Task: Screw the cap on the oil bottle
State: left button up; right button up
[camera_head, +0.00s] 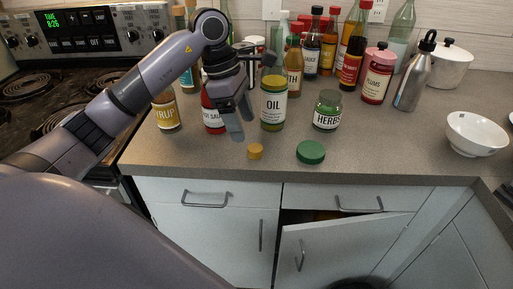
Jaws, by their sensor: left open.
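The oil bottle (273,108), with green contents and an "OIL" label, stands upright on the counter. My left gripper (251,98) is open and empty, just left of the oil bottle. One finger points down toward the counter and the other reaches over near the bottle's top; I cannot tell whether it touches. My right gripper is not in view.
A herbs jar (327,111) stands right of the oil, with a green lid (311,152) before it. Syrup (166,112) and a red sauce bottle (212,116) stand left. Several bottles crowd behind. A white bowl (476,134) is far right. The counter between lid and bowl is clear.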

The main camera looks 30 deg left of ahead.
aim_at(255, 147)
pick_arm(q)
jog(key=shift+x, duration=1)
jog(key=x, duration=0.2)
jog(key=w+p+x, duration=0.1)
jog(key=x, duration=0.1)
jog(key=shift+d, duration=0.2)
jog(key=shift+d+f, duration=0.1)
jog(key=shift+f, duration=0.45)
jog(key=c, duration=1.1)
